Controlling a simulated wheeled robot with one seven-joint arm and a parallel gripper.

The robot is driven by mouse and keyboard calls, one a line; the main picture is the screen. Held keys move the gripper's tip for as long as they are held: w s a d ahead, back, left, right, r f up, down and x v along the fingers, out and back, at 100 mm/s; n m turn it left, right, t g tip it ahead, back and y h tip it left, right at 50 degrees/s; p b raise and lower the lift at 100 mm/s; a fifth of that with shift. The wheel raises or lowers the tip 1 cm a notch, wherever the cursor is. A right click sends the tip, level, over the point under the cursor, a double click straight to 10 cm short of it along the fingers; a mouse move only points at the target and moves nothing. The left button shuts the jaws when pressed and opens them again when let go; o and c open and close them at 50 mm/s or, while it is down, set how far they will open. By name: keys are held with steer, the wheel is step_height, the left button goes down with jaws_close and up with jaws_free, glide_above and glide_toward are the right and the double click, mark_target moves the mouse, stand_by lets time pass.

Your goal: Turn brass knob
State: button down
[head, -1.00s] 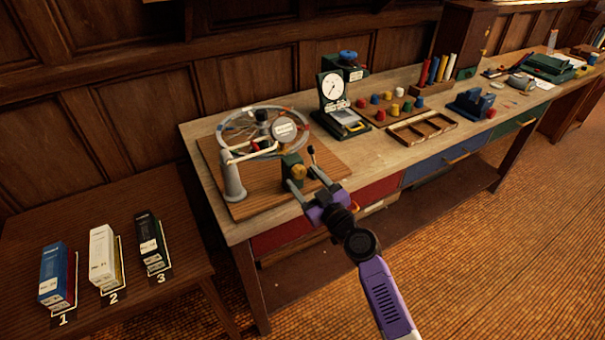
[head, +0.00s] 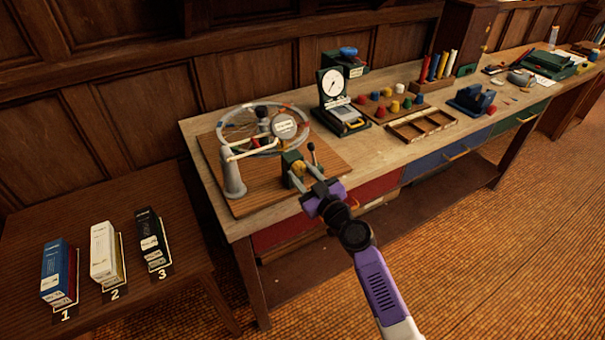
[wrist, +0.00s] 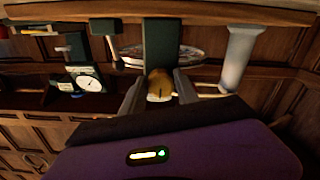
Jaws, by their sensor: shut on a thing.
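The brass knob (head: 299,168) sits on the front of a small dark green block (head: 289,159) on a wooden board at the left end of the bench. My gripper (head: 301,175) reaches it from the front, its grey fingers on either side of the knob. In the wrist view my gripper (wrist: 160,90) is shut on the brass knob (wrist: 160,80), which shows a dark line on its face. The fingers hide part of the knob in the head view.
A spoked wheel (head: 232,124), a grey post (head: 232,178) and an upright lever (head: 313,157) stand close around the block. A dial gauge (head: 333,86) stands to the right. Numbered boxes lie on a low table at left. Floor in front is clear.

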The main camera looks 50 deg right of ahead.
steer(key=shift+m, duration=0.3)
steer(key=m+b, duration=0.1)
steer(key=m, duration=0.2)
steer(key=shift+a, duration=0.1)
steer(key=m, duration=0.3)
steer(key=shift+m, duration=0.3)
steer(key=m, duration=0.3)
steer(key=shift+m, duration=0.3)
steer(key=m, duration=0.4)
steer(key=shift+a+r+m, duration=0.1)
steer(key=shift+m, duration=0.2)
steer(key=m+p, duration=0.1)
steer(key=m, duration=0.5)
steer(key=shift+r, duration=0.1)
steer(key=shift+m+p, duration=0.8)
steer(key=shift+m, duration=1.8)
